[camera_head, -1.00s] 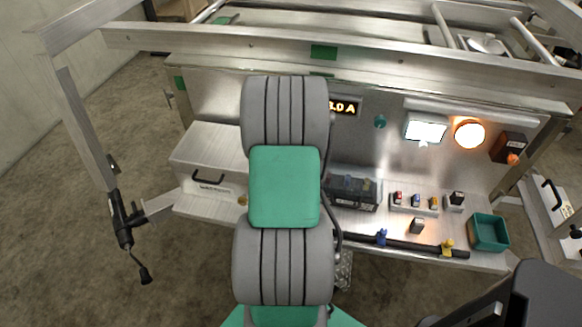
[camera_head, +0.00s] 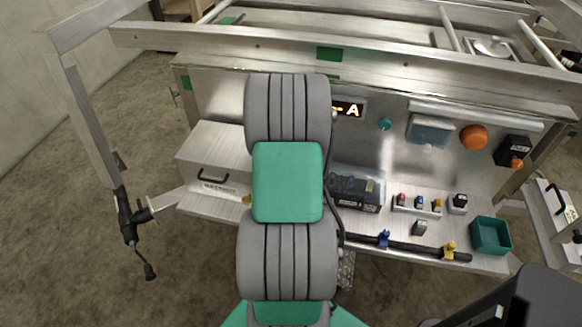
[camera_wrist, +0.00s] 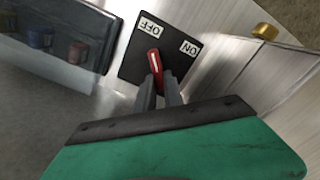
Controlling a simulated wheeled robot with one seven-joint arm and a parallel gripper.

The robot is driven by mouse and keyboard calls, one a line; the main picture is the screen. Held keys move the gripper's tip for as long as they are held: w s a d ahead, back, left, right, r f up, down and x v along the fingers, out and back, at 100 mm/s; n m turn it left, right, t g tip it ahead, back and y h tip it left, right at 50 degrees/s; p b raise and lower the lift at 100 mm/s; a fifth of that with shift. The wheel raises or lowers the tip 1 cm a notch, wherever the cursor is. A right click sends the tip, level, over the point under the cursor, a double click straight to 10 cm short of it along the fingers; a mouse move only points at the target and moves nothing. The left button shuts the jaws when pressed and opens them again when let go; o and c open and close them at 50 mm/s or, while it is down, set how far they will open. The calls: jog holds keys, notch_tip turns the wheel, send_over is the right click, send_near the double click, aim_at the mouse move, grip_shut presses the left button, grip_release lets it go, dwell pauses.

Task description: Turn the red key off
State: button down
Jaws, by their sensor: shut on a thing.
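The red key (camera_wrist: 154,60) stands on a black square plate (camera_wrist: 132,68) with OFF and ON labels, in the wrist view. Its visible end points towards the OFF label (camera_wrist: 149,27). The ON label (camera_wrist: 189,47) lies to the right. My gripper (camera_wrist: 160,88) is shut on the red key, with its dark fingers on either side of the key's lower part. In the head view my arm hides the key and the gripper. The display (camera_head: 348,109) there shows a dash and an A. The orange lamp (camera_head: 473,138) and the white light panel (camera_head: 430,130) are unlit.
A dark clear-lidded box (camera_head: 356,192) stands right of my arm, and it also shows in the wrist view (camera_wrist: 70,35). A brass knob (camera_wrist: 265,31) is right of the plate. A green bin (camera_head: 491,236) and small switches (camera_head: 418,203) sit on the right shelf.

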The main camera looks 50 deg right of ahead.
jog(key=shift+a+n, duration=0.1)
jog(key=shift+n, duration=0.4)
jog(key=shift+w, duration=0.1)
jog(key=c, duration=1.4)
grip_release()
jog(key=shift+c, duration=0.2)
notch_tip(320, 180, up, 8)
jog(key=shift+f, duration=0.1)
